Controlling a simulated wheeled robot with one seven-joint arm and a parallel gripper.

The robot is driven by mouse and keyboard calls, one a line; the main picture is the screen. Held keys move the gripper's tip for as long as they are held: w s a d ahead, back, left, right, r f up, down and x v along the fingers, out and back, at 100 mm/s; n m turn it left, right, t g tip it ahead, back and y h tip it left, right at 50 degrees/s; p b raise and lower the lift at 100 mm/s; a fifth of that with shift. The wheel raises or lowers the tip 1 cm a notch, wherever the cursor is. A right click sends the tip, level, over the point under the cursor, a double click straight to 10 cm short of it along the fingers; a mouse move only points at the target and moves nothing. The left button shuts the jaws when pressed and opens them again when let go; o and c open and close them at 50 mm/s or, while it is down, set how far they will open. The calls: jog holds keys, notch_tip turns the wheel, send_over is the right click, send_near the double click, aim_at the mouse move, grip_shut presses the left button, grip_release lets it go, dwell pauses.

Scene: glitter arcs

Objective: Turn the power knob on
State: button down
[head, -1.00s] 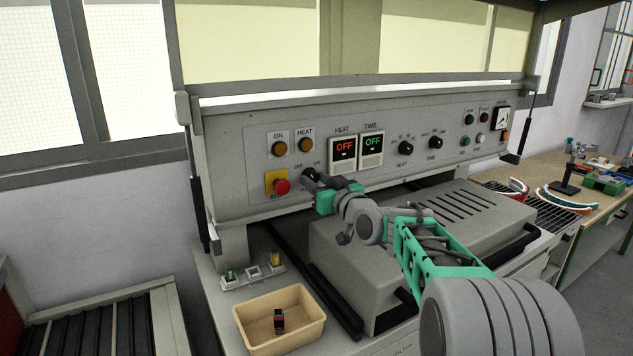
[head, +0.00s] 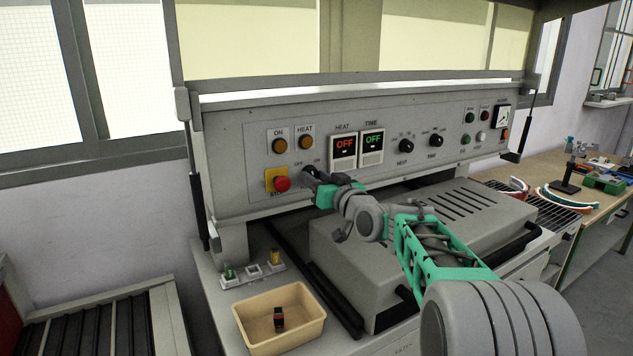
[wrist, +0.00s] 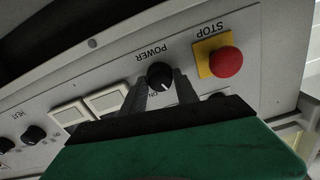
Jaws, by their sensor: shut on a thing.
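The black power knob (wrist: 159,76) shows in the wrist view under the upside-down word POWER, with ON printed beside it. A white mark shows on its face. My gripper (wrist: 160,90) has its grey fingers on either side of the knob and is shut on it. In the head view my gripper (head: 312,177) reaches the panel just right of the red stop button. There the knob is mostly hidden behind the fingers, and OFF and ON labels show above it.
The red stop button (wrist: 226,62) on its yellow plate sits close beside the knob. Two displays (head: 343,148) reading OFF are to the right on the panel. A grey ribbed cover (head: 440,235) lies below my arm. A beige bin (head: 300,335) stands at the front.

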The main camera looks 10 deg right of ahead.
jog(key=m+b, duration=0.1)
jog(key=m, duration=0.9)
jog(key=shift+b, duration=0.3)
jog(key=shift+m, duration=0.3)
jog(key=c, duration=0.9)
grip_release()
jog(key=shift+c, duration=0.2)
jog(key=shift+d, duration=0.1)
jog(key=b+v, duration=0.2)
jog(key=v, duration=0.5)
jog(key=shift+s, duration=0.35)
